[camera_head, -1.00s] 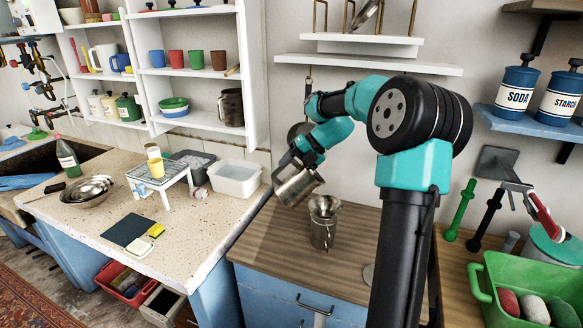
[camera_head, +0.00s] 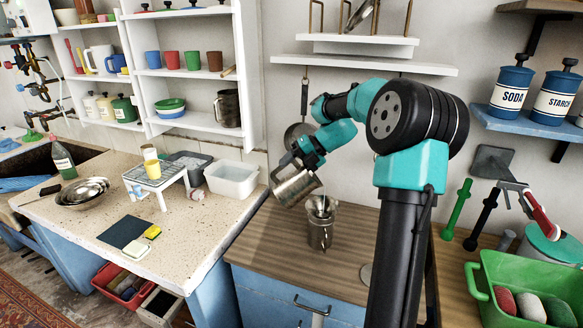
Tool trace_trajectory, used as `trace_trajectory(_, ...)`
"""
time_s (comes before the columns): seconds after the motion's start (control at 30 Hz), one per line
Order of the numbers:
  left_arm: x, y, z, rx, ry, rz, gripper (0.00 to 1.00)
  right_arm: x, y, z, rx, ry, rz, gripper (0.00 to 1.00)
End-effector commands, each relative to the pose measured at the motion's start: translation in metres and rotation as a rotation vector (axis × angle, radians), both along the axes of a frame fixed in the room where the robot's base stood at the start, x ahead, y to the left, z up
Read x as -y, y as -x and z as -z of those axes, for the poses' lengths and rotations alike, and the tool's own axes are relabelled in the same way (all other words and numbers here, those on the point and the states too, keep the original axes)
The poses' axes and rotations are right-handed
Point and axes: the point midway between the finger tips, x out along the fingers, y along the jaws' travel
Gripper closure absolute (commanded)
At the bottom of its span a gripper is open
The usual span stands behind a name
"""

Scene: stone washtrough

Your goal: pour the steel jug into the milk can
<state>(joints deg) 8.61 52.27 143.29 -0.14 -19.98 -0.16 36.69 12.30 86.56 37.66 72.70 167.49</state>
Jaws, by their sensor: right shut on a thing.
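The steel jug (camera_head: 296,188) is in my right gripper (camera_head: 290,166), tilted with its mouth down to the right and held above the wooden counter. The gripper is shut on it, though the jug partly hides the fingers. A steel milk can (camera_head: 320,236) stands upright on the counter just below and right of the jug. A metal funnel (camera_head: 322,207) sits in its top. The jug's lower lip is close to the funnel's rim; a pale streak shows at the funnel, but I cannot tell for certain whether it is liquid. My left gripper is not in view.
The wooden counter (camera_head: 275,235) is clear to the left of the can. A stone worktop on the left holds a white basin (camera_head: 232,182), a small white rack (camera_head: 157,172) and steel bowls (camera_head: 82,193). A green crate (camera_head: 480,290) stands at the right.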

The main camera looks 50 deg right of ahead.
Motion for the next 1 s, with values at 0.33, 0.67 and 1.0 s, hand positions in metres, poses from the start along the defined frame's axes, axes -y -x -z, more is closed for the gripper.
trace_trajectory(0.33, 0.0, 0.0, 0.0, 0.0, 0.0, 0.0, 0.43, 0.0, 0.0, -0.0009, 0.001, 0.001, 0.0, 1.0)
trace_trajectory(0.67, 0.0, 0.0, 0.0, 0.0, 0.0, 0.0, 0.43, 0.0014, 0.0009, -0.0003, 0.011, -0.012, 0.001, 1.0)
trace_trajectory(1.0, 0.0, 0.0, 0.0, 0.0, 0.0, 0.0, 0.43, 0.0075, 0.0059, 0.0003, 0.055, -0.069, 0.001, 1.0)
